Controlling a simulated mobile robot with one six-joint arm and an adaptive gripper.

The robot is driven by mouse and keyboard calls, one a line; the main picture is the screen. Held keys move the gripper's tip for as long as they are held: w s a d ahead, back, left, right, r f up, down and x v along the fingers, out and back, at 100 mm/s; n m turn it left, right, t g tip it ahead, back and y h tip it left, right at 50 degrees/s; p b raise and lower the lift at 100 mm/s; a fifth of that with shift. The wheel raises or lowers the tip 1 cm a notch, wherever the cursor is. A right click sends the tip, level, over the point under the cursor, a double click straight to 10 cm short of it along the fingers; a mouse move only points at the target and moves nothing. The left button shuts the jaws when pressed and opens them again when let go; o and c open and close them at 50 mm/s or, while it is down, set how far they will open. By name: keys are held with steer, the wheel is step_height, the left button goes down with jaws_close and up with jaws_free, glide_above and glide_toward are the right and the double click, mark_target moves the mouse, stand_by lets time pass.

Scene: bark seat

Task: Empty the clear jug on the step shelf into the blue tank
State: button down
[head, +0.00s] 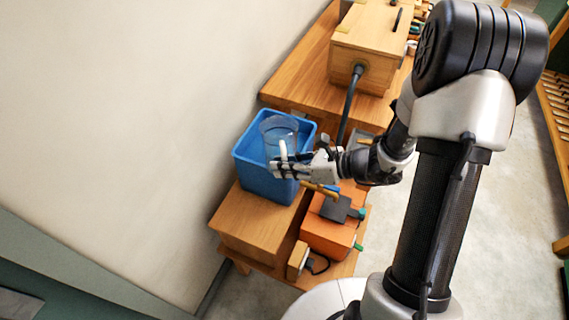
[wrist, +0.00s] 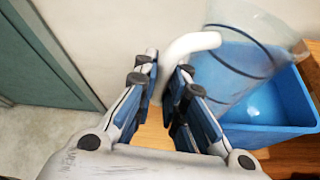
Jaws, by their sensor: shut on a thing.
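The clear jug (head: 278,133) is over the blue tank (head: 262,184) in the head view. My gripper (head: 284,170) is shut on the jug's white handle, at the front side of the tank. In the wrist view the fingers (wrist: 164,85) close around the handle (wrist: 192,43), and the clear body of the jug (wrist: 238,62) shows to the right, tilted in that picture. The blue tank (wrist: 290,105) is behind and below it there. I cannot tell how much liquid is in the jug, or whether any is flowing out.
The tank stands on a wooden box-like step (head: 250,222) against the pale wall (head: 130,110). An orange box (head: 328,236) with tools on it is to the right. A wooden bench (head: 300,70) with a wooden case (head: 368,40) is behind. The floor to the right is partly clear.

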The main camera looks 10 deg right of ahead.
mark_target(284, 158)
steer(key=shift+r+m+g+p, duration=0.35)
steer(key=shift+r+p, duration=0.3)
steer(key=shift+p, duration=0.9)
steer(key=shift+r+m+g+p, duration=0.55)
steer(key=shift+r+p, duration=0.65)
steer(key=shift+p, duration=1.7)
steer(key=shift+w+r+m+g+h+p, duration=0.1)
steer(key=shift+w+r+m+g+p, duration=0.25)
steer(key=shift+r+p, duration=1)
steer(key=shift+w+r+m+g+h+p, duration=0.1)
steer(key=shift+w+r+m+g+p, duration=0.25)
steer(key=shift+p, duration=2.05)
steer(key=shift+w+r+m+g+h+p, duration=0.1)
steer(key=shift+w+r+g+p, duration=0.45)
steer(key=shift+p, duration=1.3)
